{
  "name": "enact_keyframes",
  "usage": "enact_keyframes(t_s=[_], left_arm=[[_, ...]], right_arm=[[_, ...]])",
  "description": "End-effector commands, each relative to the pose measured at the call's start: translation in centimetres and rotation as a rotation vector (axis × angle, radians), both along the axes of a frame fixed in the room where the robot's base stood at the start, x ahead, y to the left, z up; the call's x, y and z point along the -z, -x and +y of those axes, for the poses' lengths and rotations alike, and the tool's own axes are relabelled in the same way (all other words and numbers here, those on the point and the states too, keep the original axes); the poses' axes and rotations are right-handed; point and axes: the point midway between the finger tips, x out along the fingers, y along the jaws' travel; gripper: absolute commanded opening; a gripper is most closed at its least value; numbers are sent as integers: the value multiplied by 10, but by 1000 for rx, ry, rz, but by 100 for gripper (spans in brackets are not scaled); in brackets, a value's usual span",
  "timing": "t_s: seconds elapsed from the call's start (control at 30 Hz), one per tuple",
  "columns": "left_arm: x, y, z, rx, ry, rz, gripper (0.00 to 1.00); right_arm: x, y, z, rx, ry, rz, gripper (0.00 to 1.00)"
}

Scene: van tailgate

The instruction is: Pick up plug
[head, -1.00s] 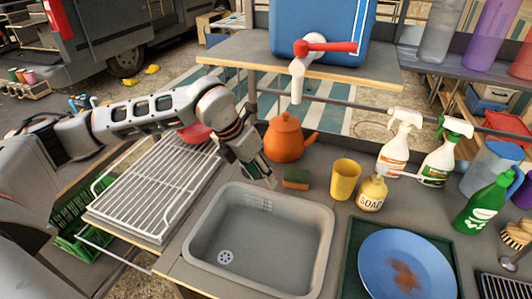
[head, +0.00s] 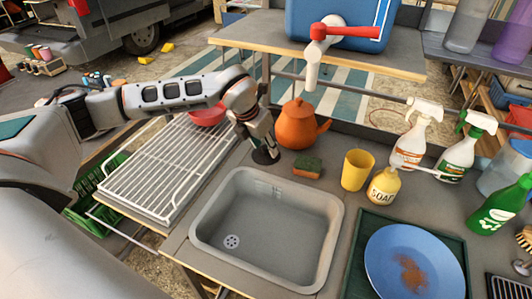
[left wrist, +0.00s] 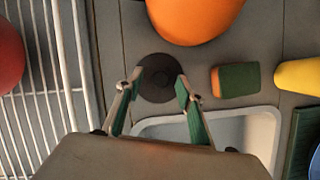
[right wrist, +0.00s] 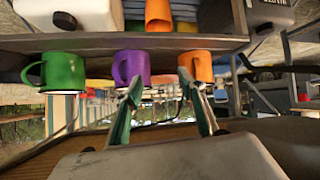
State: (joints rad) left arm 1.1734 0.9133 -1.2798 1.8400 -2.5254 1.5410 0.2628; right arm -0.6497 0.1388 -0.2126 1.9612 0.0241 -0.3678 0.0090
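The plug is a dark, flat round disc (left wrist: 158,78) with a small raised centre. It lies on the grey counter behind the sink, beside the orange kettle (head: 297,124). In the head view the plug (head: 265,157) shows just under my left gripper (head: 262,146). In the left wrist view my left gripper (left wrist: 158,90) is open, its green-padded fingertips apart at either side of the plug's near edge. I cannot tell whether they touch it. My right gripper (right wrist: 165,90) is open and empty, facing a shelf with mugs.
The sink basin (head: 218,262) lies in front of the plug. A sponge (head: 307,168), yellow cup (head: 357,170) and soap bottle (head: 384,186) stand to the right. A white wire rack (head: 165,168) with a red bowl (head: 207,114) lies to the left.

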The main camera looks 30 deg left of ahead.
Motion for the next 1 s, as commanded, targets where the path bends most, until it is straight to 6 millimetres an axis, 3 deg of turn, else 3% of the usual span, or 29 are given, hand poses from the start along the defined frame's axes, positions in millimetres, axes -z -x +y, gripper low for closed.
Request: enact_keyframes(t_s=[0.17, 0.33, 0.77, 1.0], left_arm=[[0, 0, 0, 0, 0, 0, 38], [0, 0, 0, 0, 0, 0, 0], [-2, -1, 1, 0, 0, -1, 0], [-13, -5, 9, -1, 0, -2, 0]], right_arm=[[0, -1, 0, -1, 0, -1, 40], [0, -1, 0, -1, 0, -1, 40], [-2, -1, 0, 0, 1, -2, 40], [-10, -3, 0, 0, 1, -7, 40]])
